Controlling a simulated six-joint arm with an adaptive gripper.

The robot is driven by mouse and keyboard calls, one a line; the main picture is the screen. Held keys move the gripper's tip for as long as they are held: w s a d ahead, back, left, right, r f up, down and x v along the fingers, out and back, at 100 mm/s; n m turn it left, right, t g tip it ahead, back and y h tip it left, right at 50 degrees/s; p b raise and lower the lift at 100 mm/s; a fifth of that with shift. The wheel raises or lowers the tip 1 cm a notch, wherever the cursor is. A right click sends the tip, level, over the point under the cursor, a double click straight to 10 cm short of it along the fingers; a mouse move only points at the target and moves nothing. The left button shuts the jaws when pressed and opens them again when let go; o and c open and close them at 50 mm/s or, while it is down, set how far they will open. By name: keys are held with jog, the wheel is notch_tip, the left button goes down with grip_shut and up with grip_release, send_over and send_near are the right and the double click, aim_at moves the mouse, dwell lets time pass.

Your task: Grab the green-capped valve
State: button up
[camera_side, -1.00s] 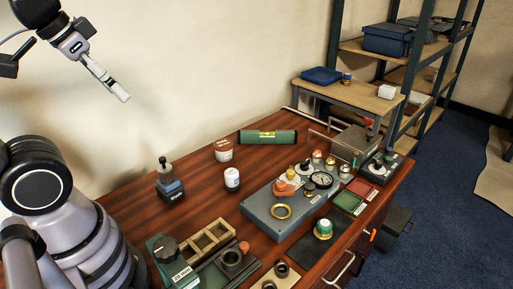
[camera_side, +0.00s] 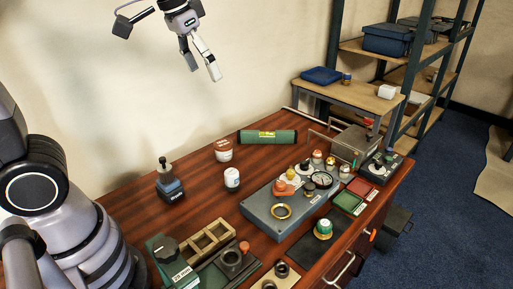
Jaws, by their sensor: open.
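The green-capped valve (camera_side: 323,229) stands on a dark mat at the front right of the wooden table. It has a green body with a pale top and a gold-coloured base. My gripper (camera_side: 204,73) is in the air at the upper middle left, in front of the wall. Its two fingers are apart and nothing is between them. It is high above the table and well away from the valve, up and to the left in the picture.
A grey-blue manifold block (camera_side: 272,226) with a brass ring (camera_side: 281,212) and several fittings stands left of the valve. Red and green trays (camera_side: 349,202) lie behind it. A green level (camera_side: 267,137), a white jar (camera_side: 232,178) and a wooden divided box (camera_side: 211,238) stand around.

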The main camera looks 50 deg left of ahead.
jog(key=w+d+f+g, duration=0.1)
jog(key=w+d+f, duration=0.4)
jog(key=w, duration=0.3)
jog(key=m+g, duration=0.1)
jog(key=g, duration=0.1)
send_over(325, 223)
jog(key=s+a, duration=0.1)
notch_tip(325, 223, down, 19)
jog(key=shift+g+y, duration=0.3)
notch_tip(325, 223, down, 10)
jog(key=shift+d+r, duration=0.15)
jog(key=shift+r, duration=0.1)
jog(key=f, duration=0.3)
jog(key=w+f, duration=0.1)
jog(key=f, duration=0.1)
jog(key=shift+d+f, duration=0.3)
jog(key=c, duration=1.3)
jog(key=shift+r, duration=0.15)
